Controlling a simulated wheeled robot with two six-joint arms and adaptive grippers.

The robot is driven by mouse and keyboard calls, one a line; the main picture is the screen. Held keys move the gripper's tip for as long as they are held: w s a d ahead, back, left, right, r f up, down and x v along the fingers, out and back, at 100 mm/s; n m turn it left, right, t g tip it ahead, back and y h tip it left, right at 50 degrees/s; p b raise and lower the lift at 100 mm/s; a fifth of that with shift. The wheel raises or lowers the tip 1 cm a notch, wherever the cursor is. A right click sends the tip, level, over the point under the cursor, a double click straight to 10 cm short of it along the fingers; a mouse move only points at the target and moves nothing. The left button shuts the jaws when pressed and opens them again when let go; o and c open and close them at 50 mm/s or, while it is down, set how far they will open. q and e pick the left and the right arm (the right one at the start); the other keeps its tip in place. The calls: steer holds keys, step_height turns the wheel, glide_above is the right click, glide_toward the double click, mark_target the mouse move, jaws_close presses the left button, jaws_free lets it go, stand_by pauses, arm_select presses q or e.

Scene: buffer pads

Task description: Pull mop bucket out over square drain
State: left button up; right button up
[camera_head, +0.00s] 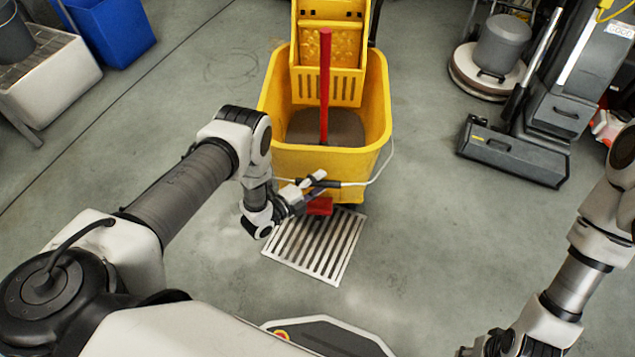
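The yellow mop bucket (375,110) stands upright, with its wringer (345,50) at the back, a red upright handle (325,85) and dark contents. A white wire handle (383,168) with a black grip crosses its front. The square slotted drain (315,246) lies in the floor just in front of the bucket. The bucket's lower front reaches about the drain's far edge. My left gripper (314,186) is at the black grip, its fingers around or beside it; whether they close on it is unclear. My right gripper (490,346) is low at the bottom edge, partly cut off.
A floor machine (515,150) and a round-based scrubber (490,70) stand at the right. A blue bin (112,30) and a pale sink-like tub (50,85) are at the upper left. The floor around the drain is clear.

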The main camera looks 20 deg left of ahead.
arm_select(q)
steer(key=v, duration=1.2)
